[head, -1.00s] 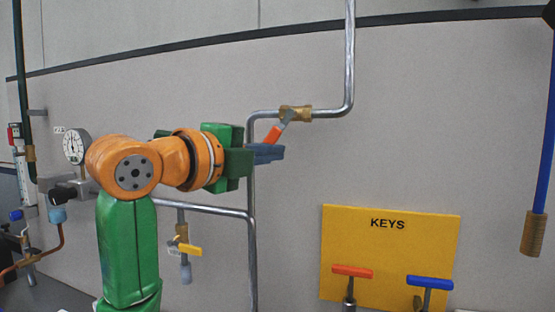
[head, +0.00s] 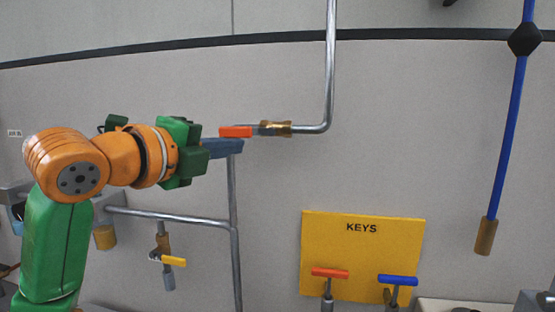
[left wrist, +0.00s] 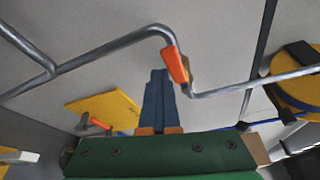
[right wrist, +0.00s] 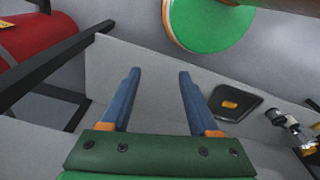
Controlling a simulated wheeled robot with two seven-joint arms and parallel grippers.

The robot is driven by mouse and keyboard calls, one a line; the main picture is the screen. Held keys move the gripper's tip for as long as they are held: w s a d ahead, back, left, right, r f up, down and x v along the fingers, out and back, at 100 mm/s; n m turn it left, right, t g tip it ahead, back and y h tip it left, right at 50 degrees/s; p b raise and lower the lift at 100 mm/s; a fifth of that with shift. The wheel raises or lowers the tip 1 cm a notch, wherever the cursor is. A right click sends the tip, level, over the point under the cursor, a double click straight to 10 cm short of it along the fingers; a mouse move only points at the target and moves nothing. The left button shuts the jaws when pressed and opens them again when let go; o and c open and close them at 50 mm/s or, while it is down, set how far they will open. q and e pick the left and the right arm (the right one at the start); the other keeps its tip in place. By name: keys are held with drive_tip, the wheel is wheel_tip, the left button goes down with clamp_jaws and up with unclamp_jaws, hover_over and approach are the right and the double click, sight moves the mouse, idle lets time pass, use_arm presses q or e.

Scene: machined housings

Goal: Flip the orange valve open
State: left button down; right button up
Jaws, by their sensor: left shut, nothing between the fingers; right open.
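The orange valve handle (head: 236,132) lies level along the grey pipe, to the left of its brass valve body (head: 276,129). In the left wrist view the orange handle (left wrist: 176,64) is in line with the pipe, just beyond and right of the fingertips. My left gripper (head: 236,147) is shut and empty, its blue fingers just below the handle; I cannot tell whether they touch it. The closed fingers also show in the left wrist view (left wrist: 158,78). My right gripper (right wrist: 158,75) is open and empty, away from the valve, and out of the head view.
A yellow KEYS board (head: 362,255) with a red T-handle key (head: 329,274) and a blue one (head: 397,281) stands lower right. A yellow-handled valve (head: 174,261) hangs lower left. A blue rod (head: 506,130) hangs at right. The wall between is clear.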

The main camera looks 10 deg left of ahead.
use_arm(q)
drive_tip(key=shift+a+r+m+p, duration=0.15)
drive_tip(key=shift+r+m+p, duration=0.4)
drive_tip(key=shift+p, duration=0.1)
use_arm(e)
drive_tip(key=shift+r, duration=0.9)
